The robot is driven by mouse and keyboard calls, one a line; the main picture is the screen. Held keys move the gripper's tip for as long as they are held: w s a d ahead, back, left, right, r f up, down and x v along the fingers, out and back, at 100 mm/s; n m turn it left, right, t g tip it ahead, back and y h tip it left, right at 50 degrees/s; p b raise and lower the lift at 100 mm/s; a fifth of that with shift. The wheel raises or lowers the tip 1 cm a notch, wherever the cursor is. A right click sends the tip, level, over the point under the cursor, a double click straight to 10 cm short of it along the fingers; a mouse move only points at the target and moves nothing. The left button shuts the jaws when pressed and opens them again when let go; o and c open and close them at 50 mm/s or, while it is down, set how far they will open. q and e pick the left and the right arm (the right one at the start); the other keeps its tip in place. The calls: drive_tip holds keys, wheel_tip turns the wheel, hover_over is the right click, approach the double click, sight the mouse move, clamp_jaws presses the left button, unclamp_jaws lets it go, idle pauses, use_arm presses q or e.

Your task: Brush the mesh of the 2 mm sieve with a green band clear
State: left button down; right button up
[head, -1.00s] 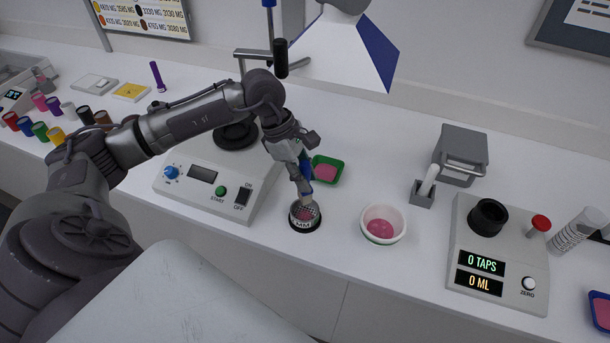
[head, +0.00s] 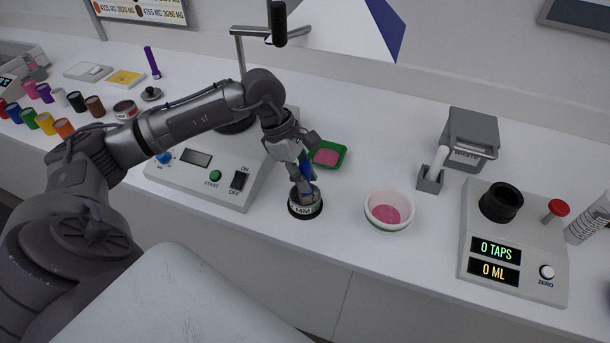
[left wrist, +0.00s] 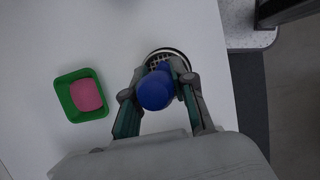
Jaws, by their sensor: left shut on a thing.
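A small round sieve (head: 306,209) with a dark rim and a white label reading "MM" stands on the counter in front of the machine with the START button. Its mesh (left wrist: 157,59) shows partly in the left wrist view; a green band cannot be made out. My left gripper (head: 304,188) points down over the sieve, shut on a blue-handled tool, probably the brush (left wrist: 155,91). The tool's lower end is at or just above the mesh; contact and any bristles are hidden. My right gripper is not in view.
A green tray with pink powder (head: 326,157) sits just behind the sieve. A white bowl with pink contents (head: 388,212) stands to the right. Farther right are a grey waste box (head: 470,139) and a tap counter (head: 512,245). Coloured jars (head: 45,122) stand at far left.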

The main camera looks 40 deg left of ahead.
use_arm(q)
drive_tip(key=shift+f+b, duration=0.4)
drive_tip(key=shift+b, duration=0.1)
idle(0.4)
